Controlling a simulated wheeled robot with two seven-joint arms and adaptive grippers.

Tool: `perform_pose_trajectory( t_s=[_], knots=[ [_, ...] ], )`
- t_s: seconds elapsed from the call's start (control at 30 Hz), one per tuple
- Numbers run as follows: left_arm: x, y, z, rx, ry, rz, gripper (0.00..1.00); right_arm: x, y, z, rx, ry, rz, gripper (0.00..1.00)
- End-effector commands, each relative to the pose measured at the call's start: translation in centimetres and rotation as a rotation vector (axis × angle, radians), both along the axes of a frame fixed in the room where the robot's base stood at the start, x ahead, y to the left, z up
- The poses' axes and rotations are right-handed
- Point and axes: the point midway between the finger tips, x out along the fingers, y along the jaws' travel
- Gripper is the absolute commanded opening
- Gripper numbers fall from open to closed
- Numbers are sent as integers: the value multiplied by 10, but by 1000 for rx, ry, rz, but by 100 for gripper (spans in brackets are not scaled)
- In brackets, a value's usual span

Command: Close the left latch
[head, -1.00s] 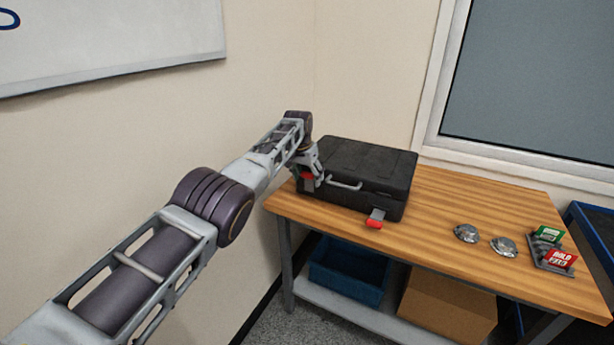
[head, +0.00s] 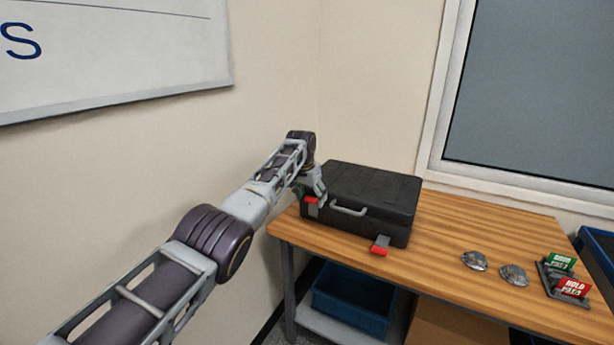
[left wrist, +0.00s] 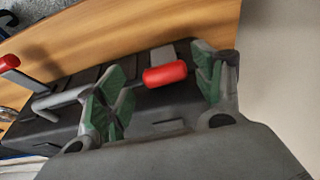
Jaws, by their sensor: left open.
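The black case (head: 375,189) lies shut on the wooden table, its carrying handle (head: 349,208) on the front. The left latch (head: 311,201) has its red tab up, with a grey plate below it, and appears to lie against the case front. Its red tab also shows in the left wrist view (left wrist: 165,75). The right latch (head: 380,246) sticks out from the front, red end low. My left gripper (head: 319,190) is at the left latch. In the left wrist view its open green-padded fingers (left wrist: 160,88) stand either side of the red tab, with no grip on it. My right gripper is out of view.
Two silvery domed parts (head: 474,261) (head: 513,275) and a stand with green and red signs (head: 573,287) are on the right of the table (head: 445,240). A blue bin (head: 353,300) is on the shelf below. A wall is close on the left.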

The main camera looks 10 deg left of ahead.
Motion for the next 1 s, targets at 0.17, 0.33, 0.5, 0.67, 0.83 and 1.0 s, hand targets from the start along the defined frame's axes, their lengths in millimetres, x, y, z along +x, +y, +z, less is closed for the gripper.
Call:
perform_pose_trajectory(
  t_s=[0.17, 0.33, 0.5, 0.67, 0.83, 1.0],
  knots=[
    [-3, 2, 6, 1, 0, 1, 68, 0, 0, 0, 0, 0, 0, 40],
    [-6, 2, 18, 1, -2, 2, 68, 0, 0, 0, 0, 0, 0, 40],
    [-10, 4, 34, 1, -1, 0, 68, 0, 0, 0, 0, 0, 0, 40],
    [-16, 6, 54, -1, -1, 1, 68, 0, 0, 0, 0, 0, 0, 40],
    [-22, 8, 76, 0, -1, 1, 68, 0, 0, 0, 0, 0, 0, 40],
    [-26, 9, 90, 0, 1, 1, 68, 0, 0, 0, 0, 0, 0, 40]
  ],
)
